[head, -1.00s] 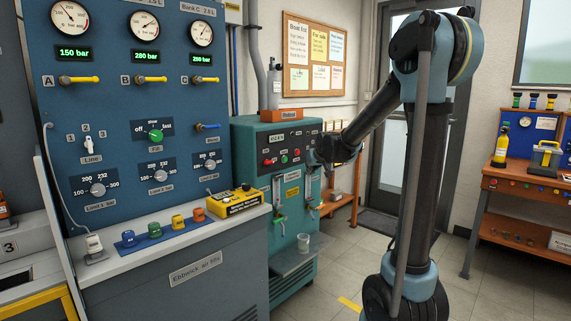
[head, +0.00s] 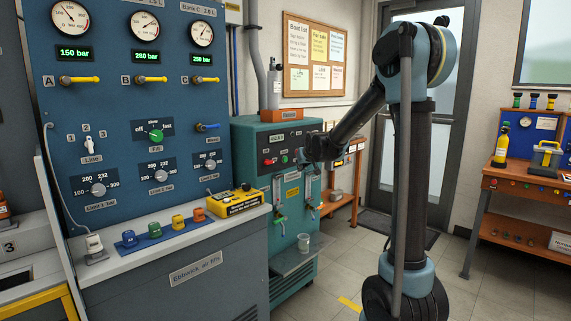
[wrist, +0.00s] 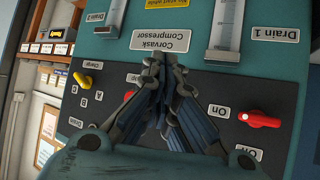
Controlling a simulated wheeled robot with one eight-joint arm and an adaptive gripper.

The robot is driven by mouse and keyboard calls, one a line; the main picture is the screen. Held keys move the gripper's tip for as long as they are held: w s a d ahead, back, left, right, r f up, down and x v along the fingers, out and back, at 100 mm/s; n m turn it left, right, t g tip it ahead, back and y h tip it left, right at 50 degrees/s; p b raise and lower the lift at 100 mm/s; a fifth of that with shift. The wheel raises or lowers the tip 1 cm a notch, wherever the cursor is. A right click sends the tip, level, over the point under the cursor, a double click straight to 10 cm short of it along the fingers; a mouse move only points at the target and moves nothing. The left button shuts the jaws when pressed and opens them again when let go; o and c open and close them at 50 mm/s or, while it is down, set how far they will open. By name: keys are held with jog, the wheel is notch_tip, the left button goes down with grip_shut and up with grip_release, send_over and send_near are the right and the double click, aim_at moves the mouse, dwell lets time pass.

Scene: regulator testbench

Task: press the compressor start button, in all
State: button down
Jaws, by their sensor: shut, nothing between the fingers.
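The compressor (head: 253,190) is the teal cabinet at the middle of the head view, with a dark control panel. In the wrist view its label, "Corvask Compressor" (wrist: 160,42), appears upside down. In the head view a red control (head: 267,161) and a green button (head: 284,159) sit on the panel. In the wrist view a red control (wrist: 258,119) shows on the right, and another red one is mostly hidden behind the fingers. My gripper (head: 307,149) is shut and empty, in front of the panel. Its fingertips (wrist: 157,60) overlap the label; contact cannot be told.
A yellow switch (wrist: 83,79) is on the panel. Drain tubes and a shelf with a cup (head: 303,242) are on the cabinet's front. The blue gauge panel (head: 115,115) stands to the left. A wooden bench (head: 510,185) is at right; floor between is clear.

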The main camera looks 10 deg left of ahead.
jog(key=w+a, duration=0.1)
jog(key=a, duration=0.1)
jog(key=w+a, duration=0.2)
jog(key=shift+w+a, duration=0.15)
jog(key=shift+a, duration=0.15)
dwell(1.5)
jog(key=shift+w+a, duration=0.15)
jog(key=shift+a, duration=0.05)
jog(key=shift+w+a, duration=0.3)
jog(key=shift+a, duration=0.05)
dwell(1.0)
jog(key=shift+s+d, duration=0.1)
jog(key=shift+d, duration=0.05)
jog(key=shift+s+d, duration=0.45)
jog(key=shift+d, duration=0.1)
jog(key=shift+s+d, duration=0.1)
jog(key=shift+d, duration=0.05)
dwell(0.3)
jog(key=shift+s+d, duration=0.75)
jog(key=shift+d, duration=0.2)
jog(key=shift+s+d, duration=0.7)
jog(key=shift+d, duration=0.2)
